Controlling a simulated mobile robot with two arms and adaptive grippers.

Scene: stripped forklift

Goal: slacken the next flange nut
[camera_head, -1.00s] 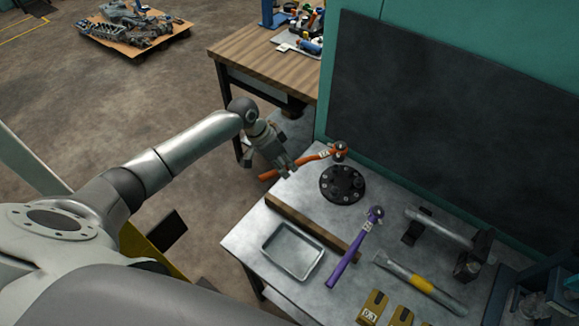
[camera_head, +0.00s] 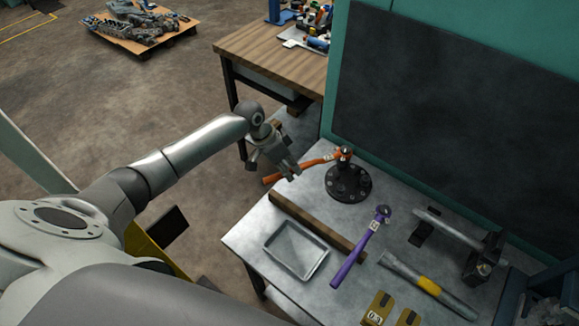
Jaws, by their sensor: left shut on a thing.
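My left gripper (camera_head: 291,171) is shut on the orange ratchet wrench (camera_head: 318,161), and its fingers hide part of the handle. The wrench's head is at the far edge of the round black flange (camera_head: 348,184), which lies on the metal bench and has several small nuts or studs around it. A dark socket shows under the head, close to or on a flange nut; I cannot tell if it is seated. A purple ratchet wrench (camera_head: 357,252) lies on the bench in front of the flange. My right gripper is not in view.
A wooden bar (camera_head: 314,226) and a shallow metal tray (camera_head: 268,246) lie at the bench's left. A yellow-banded tool (camera_head: 428,287), a grey bar on supports (camera_head: 445,228) and brass-coloured blocks (camera_head: 378,307) occupy the right. A dark panel (camera_head: 455,110) stands behind.

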